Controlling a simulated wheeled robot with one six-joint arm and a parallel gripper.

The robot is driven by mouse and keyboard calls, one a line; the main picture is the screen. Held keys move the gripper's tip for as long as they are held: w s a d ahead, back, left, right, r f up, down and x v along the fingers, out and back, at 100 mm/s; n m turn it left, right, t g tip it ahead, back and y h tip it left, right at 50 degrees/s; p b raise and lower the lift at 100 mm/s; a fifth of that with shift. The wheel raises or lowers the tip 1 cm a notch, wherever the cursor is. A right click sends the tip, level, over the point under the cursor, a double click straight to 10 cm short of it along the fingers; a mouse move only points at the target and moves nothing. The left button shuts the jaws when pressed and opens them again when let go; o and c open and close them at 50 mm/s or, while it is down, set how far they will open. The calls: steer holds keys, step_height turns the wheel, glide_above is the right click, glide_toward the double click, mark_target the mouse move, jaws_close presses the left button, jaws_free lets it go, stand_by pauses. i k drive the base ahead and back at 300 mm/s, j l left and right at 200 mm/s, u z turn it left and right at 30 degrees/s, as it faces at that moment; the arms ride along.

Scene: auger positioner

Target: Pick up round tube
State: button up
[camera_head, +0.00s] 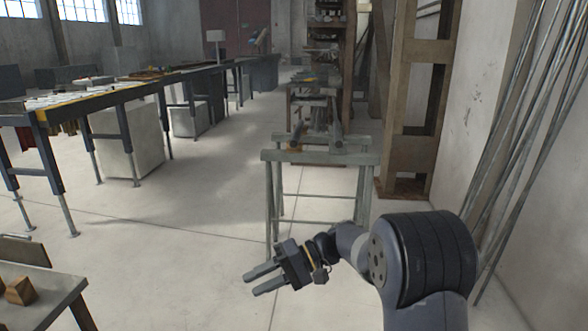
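Several long, thin grey rods or tubes (520,130) lean at a slant against the wall on the right. I cannot tell whether one of them is the round tube, and no other piece is clearly a round tube. My gripper (250,285) is at the lower middle, its two fingers apart and pointing left, with nothing visible between them. It is in front of a grey-green sawhorse stand (320,156) and well to the left of the leaning rods.
A small table (50,290) with wooden blocks (20,291) is at the lower left. A long workbench (130,93) runs along the left. A wooden frame (428,52) stands by the right wall. Open concrete floor (170,240) lies between the bench and the stand.

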mark_target(294, 141)
steer(key=i+z, duration=0.1)
steer(key=i, duration=0.4)
steer(key=i+j, duration=0.1)
steer(key=i, duration=0.35)
steer(key=i+z, duration=0.15)
steer(key=i, duration=0.35)
steer(key=i+j+z, duration=0.1)
steer(key=i, duration=0.4)
steer(key=i+j+z, duration=0.1)
steer(key=i, duration=0.35)
steer(key=i+j, duration=0.3)
steer(key=i, duration=0.2)
steer(key=i+j+z, duration=0.15)
steer(key=i, duration=0.3)
steer(key=i+j+z, duration=0.1)
steer(key=i+j, duration=0.2)
steer(key=i, duration=0.15)
